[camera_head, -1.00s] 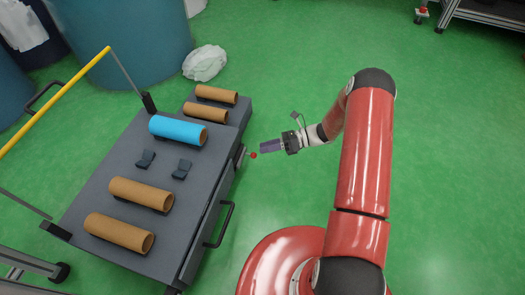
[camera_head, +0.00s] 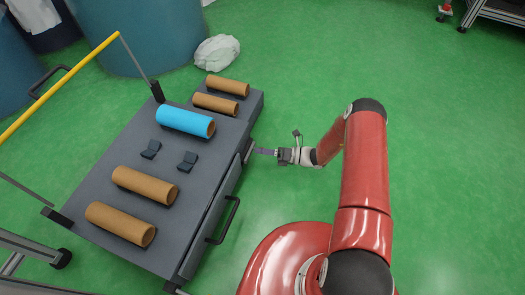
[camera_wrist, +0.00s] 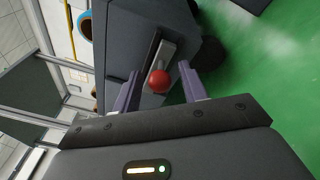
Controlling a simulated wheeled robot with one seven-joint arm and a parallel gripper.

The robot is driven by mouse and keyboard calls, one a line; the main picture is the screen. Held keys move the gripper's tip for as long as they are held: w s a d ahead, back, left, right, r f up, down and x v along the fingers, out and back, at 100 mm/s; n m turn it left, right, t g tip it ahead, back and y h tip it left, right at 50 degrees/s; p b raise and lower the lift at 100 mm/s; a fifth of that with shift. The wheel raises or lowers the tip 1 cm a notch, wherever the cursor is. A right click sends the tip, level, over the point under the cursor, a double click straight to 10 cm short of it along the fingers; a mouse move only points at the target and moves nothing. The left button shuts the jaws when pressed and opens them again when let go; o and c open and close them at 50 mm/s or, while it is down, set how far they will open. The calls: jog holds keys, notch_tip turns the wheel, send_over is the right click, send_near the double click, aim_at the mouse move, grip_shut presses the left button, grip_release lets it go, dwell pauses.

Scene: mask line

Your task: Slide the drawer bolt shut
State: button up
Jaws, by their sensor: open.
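The drawer bolt is a grey metal slide with a red ball knob (camera_wrist: 159,81) on the side of the dark grey cart (camera_head: 85,215). In the wrist view the bolt's metal plate (camera_wrist: 160,56) runs up and away from the knob. My gripper (camera_wrist: 159,88) is open, with one purple finger on each side of the knob. I cannot tell whether either finger touches it. In the head view my gripper (camera_head: 262,152) reaches the cart's right side, and the knob is hidden there. The drawer handle (camera_head: 229,220) is a black bar lower on the same side.
Several brown tubes (camera_head: 145,185) and a blue roll (camera_head: 186,121) lie on the cart top with two small dark blocks (camera_head: 187,161). A yellow rail (camera_head: 60,87) stands at the left. A white bag (camera_head: 216,52) lies behind.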

jog(key=shift+a, duration=0.15)
grip_shut()
jog(key=shift+s, duration=0.1)
jog(key=s, duration=0.1)
jog(key=s+a+p, duration=0.1)
jog(key=s, duration=0.2)
jog(key=shift+a, duration=0.25)
